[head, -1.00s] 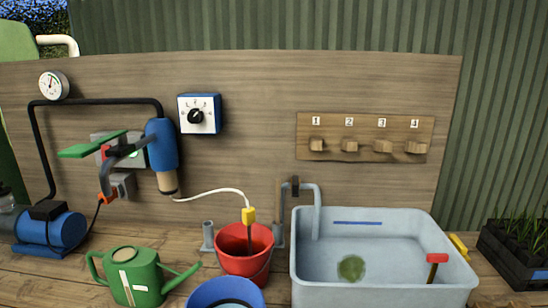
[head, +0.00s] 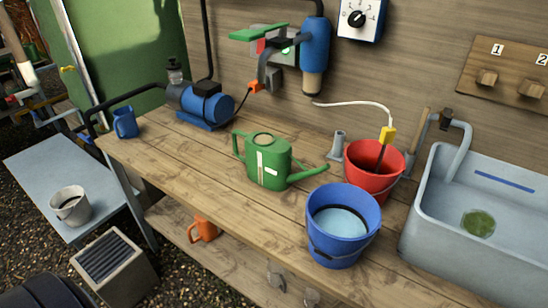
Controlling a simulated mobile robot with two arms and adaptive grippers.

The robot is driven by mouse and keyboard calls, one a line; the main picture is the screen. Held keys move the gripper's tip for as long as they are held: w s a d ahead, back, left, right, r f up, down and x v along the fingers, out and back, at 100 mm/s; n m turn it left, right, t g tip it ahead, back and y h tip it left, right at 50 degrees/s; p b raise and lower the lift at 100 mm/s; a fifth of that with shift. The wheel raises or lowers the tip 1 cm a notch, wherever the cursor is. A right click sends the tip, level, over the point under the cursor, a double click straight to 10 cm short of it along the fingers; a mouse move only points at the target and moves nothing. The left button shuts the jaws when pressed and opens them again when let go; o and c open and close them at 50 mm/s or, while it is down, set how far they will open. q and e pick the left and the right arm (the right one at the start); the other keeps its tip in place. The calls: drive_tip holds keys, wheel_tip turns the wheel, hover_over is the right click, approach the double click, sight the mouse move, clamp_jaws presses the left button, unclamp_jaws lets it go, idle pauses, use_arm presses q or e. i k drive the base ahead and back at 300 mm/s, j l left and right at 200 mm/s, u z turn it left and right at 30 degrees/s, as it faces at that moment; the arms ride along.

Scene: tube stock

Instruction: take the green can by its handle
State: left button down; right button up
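The green can (head: 262,171) is a watering can standing upright on the wooden bench (head: 190,178). Its handle is a green loop (head: 237,146) on its left side. Its spout (head: 312,177) points right, toward the buckets. A pale label is on its front, and it has a round opening on top. Nothing touches the handle. Neither of my grippers shows in the head view.
A blue bucket of water (head: 344,246) stands at the bench front, right of the can, with a red bucket (head: 373,183) behind it. A blue pump (head: 204,107) is behind left, a blue mug (head: 125,122) farther left. The bench left of the can is clear.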

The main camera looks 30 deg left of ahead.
sight(268, 160)
drive_tip(key=k+j+u, duration=0.1)
drive_tip(key=j+u, duration=0.2)
drive_tip(key=j, duration=0.95)
